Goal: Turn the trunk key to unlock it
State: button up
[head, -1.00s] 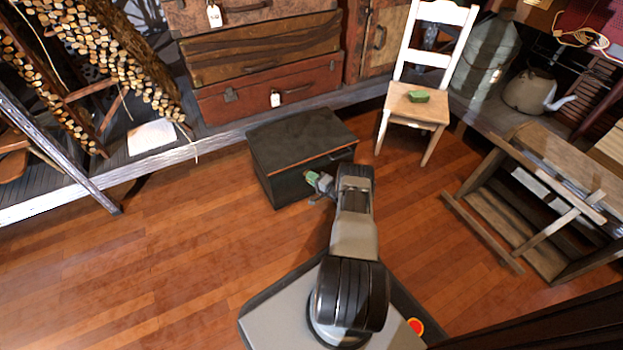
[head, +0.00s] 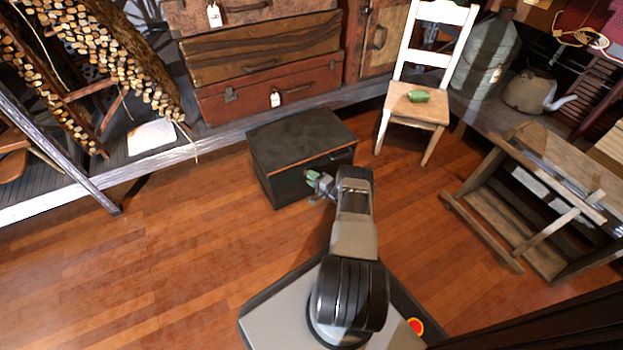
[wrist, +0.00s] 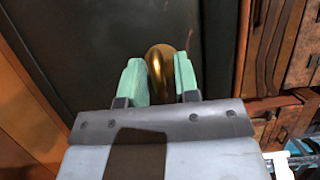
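The trunk (head: 305,148) is a dark box with a lid edged in orange-brown, standing on the floor with its lid down. My gripper (head: 318,184) is at its front face. In the wrist view, the green fingers of my gripper (wrist: 158,82) stand apart on either side of a rounded golden piece, seemingly the key (wrist: 160,72), in front of the dark trunk face (wrist: 95,45). The keyhole and the key's shaft are hidden.
A white chair (head: 426,110) with a green object (head: 418,96) on its seat stands right of the trunk. Stacked suitcases (head: 262,60) are on a platform behind. A wooden bench (head: 540,185) is at the right. The wooden floor (head: 150,260) at the left is clear.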

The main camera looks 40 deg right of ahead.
jog(key=shift+o, duration=0.6)
jog(key=shift+s+d+r, duration=0.1)
jog(key=shift+s, duration=0.2)
jog(key=p+v, duration=0.3)
jog(key=v, duration=1)
jog(key=shift+p, duration=0.35)
jog(key=shift+s, duration=0.1)
